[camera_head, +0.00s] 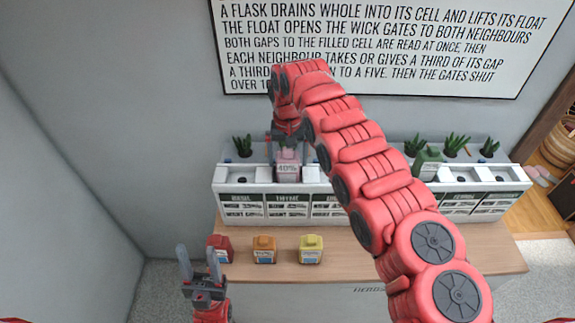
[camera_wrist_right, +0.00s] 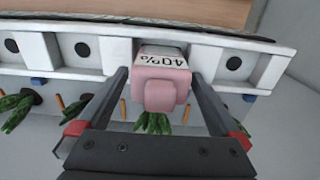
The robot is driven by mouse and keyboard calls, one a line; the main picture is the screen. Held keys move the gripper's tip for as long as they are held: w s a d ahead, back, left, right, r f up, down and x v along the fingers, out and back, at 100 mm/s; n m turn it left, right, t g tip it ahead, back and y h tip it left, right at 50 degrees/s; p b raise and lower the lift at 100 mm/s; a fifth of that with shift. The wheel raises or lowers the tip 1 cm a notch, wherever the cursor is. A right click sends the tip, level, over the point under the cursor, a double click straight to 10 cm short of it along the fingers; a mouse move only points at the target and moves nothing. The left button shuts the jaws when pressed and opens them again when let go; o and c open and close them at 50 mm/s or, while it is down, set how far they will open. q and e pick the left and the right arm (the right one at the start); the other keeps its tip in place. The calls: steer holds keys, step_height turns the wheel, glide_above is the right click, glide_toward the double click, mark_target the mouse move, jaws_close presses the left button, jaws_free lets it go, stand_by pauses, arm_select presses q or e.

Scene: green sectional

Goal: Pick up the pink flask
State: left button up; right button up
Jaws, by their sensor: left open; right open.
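The pink flask (camera_head: 288,167), labelled 40%, stands upright in a cell of the white planter (camera_head: 240,207). In the right wrist view the pink flask (camera_wrist_right: 160,92) is between the two fingers of my right gripper (camera_wrist_right: 160,76). The fingers are open, one on each side, with small gaps visible. In the head view my right gripper (camera_head: 288,146) comes down on the flask from above and behind, and partly hides its top. My left gripper (camera_head: 197,262) is open and empty, fingers up, in front of the counter's left end.
Red (camera_head: 220,247), orange (camera_head: 264,249) and yellow (camera_head: 311,249) flasks stand on the wooden counter (camera_head: 350,262). A green flask (camera_head: 428,164) is in the planter at right, among potted plants (camera_head: 455,145). My right arm hides the planter's middle.

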steer(key=c, duration=1.4)
steer(key=shift+r, duration=0.2)
